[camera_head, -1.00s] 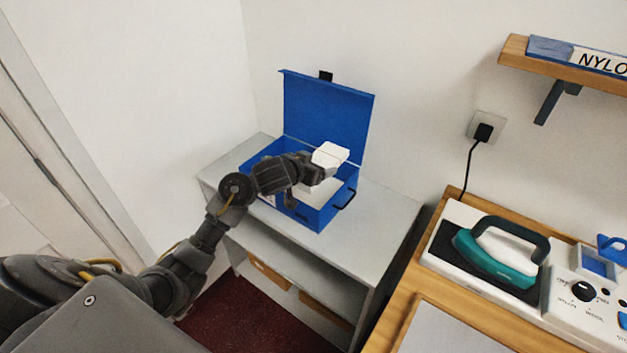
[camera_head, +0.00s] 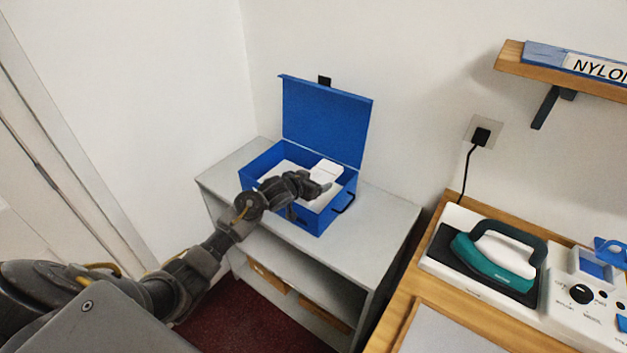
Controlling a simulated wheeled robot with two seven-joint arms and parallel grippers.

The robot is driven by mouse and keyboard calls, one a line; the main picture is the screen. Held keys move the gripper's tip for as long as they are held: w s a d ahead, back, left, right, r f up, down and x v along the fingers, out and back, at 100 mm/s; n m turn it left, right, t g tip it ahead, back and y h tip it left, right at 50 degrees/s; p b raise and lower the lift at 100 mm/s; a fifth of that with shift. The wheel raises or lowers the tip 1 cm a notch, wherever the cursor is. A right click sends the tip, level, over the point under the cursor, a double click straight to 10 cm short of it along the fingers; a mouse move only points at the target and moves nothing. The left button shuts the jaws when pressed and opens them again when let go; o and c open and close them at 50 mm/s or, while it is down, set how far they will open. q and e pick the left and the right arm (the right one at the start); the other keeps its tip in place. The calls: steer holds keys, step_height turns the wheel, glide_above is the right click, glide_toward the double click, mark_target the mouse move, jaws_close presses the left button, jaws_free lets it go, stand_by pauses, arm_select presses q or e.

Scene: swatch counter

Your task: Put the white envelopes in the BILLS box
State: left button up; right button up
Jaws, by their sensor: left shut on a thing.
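A blue box (camera_head: 325,118) stands on a grey shelf unit, its lid raised against the wall. No lettering can be read on it. My left arm reaches in from the left over the box's front wall. My left gripper (camera_head: 322,186) is at the box's opening, shut on a white envelope (camera_head: 326,170). The envelope is tilted, within the box's right half; whether it touches the bottom cannot be told. More white (camera_head: 292,168) shows inside the box, partly hidden by my arm. My right gripper is out of view.
The grey shelf unit (camera_head: 385,215) has bare top to the right of the box. A wooden counter (camera_head: 405,325) at the right holds a teal iron (camera_head: 495,255) and a control panel (camera_head: 590,290). A wall shelf (camera_head: 530,70) hangs above. Walls close in behind.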

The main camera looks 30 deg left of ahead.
arm_select(q)
steer(key=shift+f, duration=0.6)
steer(key=o, duration=1)
steer(key=shift+r, duration=0.9)
steer(key=v, duration=1.1)
steer(key=shift+s+f, duration=0.1)
steer(key=shift+s, duration=0.4)
